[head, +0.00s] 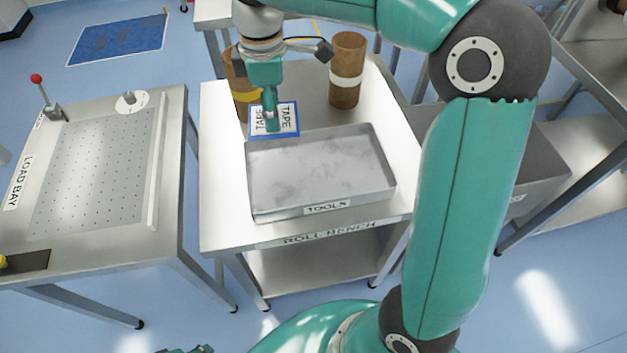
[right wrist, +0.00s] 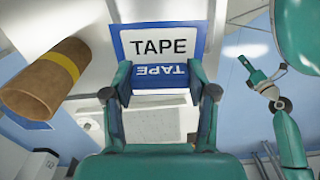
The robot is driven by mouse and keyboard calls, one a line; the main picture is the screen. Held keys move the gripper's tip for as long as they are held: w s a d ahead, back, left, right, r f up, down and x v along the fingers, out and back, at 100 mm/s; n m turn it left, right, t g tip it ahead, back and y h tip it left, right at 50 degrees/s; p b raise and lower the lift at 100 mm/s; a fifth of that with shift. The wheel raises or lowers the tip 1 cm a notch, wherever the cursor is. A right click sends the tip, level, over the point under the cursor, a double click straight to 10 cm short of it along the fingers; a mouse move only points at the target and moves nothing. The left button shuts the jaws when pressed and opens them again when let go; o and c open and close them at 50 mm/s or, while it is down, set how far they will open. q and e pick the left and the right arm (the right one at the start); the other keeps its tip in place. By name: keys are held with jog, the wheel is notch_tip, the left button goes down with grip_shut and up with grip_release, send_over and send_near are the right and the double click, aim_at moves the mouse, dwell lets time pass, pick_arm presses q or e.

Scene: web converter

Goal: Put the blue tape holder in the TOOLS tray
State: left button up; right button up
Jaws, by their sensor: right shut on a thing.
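The blue tape holder (right wrist: 160,75), with an upside-down TAPE label, is between the fingertips of my right gripper (right wrist: 160,84) in the right wrist view. My right gripper (head: 270,120) is shut on it and hides part of it in the head view. It is over or at a blue-bordered white TAPE label (right wrist: 160,42); I cannot tell if the holder touches the bench. The TOOLS tray (head: 325,208) is a shallow empty metal tray, just nearer to me than the gripper. A small teal part at the bottom edge may be my left gripper (head: 190,350); its jaws are unclear.
Two brown rolls stand at the back of the roll bench (head: 228,215): one with a white band (head: 347,70), one with a yellow band (head: 240,85) beside my right gripper. The load bay table (head: 165,235) is at left, with a red-knobbed lever (head: 40,90).

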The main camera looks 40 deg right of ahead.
aim_at(286, 179)
jog(key=shift+s+d+r+n, duration=0.2)
jog(key=shift+s+r+n, duration=0.1)
jog(key=shift+s+n, duration=0.1)
jog(key=shift+f, duration=0.1)
notch_tip(286, 179, down, 19)
jog(key=shift+f+b, duration=0.1)
jog(key=shift+b, duration=0.95)
jog(key=shift+f, duration=0.15)
jog(key=o, duration=1.1)
